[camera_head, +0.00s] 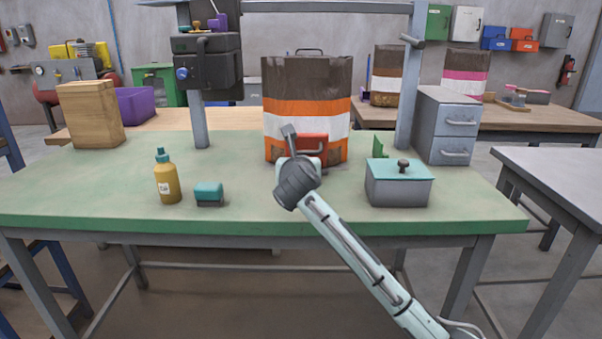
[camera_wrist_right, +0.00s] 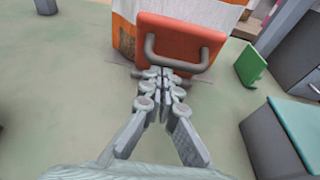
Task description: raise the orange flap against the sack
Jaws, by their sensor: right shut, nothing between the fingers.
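The orange flap (camera_head: 312,142) stands low in front of the striped sack (camera_head: 306,92), which is brown, orange and white and upright on the green table. In the right wrist view the flap (camera_wrist_right: 180,36) has a grey U-shaped handle (camera_wrist_right: 178,63) on its near face. It looks raised close to the sack (camera_wrist_right: 125,35); I cannot tell if they touch. My right gripper (camera_wrist_right: 166,76) is shut and empty, its fingertips at the handle's bar; contact is unclear. In the head view my wrist hides part of the flap. My left gripper is not in view.
A grey box with a teal lid (camera_head: 400,182) and a grey drawer cabinet (camera_head: 446,126) stand right of the sack. A yellow bottle (camera_head: 167,178) and a teal-topped block (camera_head: 209,194) stand left. A grey frame (camera_head: 404,110) surrounds the sack. The table's front middle is clear.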

